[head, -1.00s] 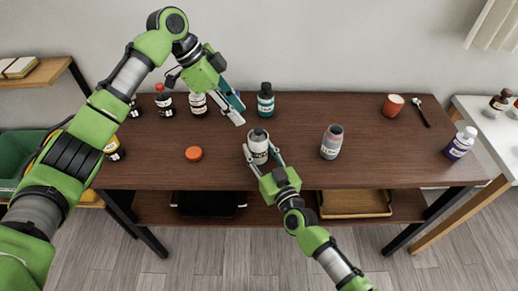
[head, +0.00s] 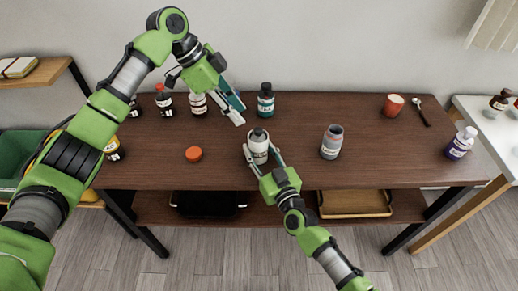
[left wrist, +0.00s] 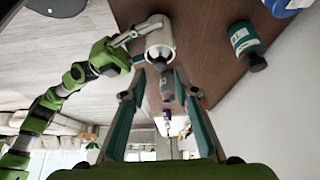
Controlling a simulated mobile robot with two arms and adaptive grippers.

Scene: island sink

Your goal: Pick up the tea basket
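I cannot make out a tea basket in either view. My left gripper (head: 237,110) is open and empty above the back of the brown table, left of a teal-labelled bottle (head: 265,100). Its two teal-padded fingers (left wrist: 160,112) stand apart in the left wrist view. My right gripper (head: 262,157) has its fingers on both sides of a white bottle with a dark cap (head: 258,147), closed on it and upright. That white bottle also shows in the left wrist view (left wrist: 160,42). Whether it is lifted off the table I cannot tell.
A wooden tray (head: 355,213) and a black tray (head: 208,212) are below. The right middle of the tabletop is clear.

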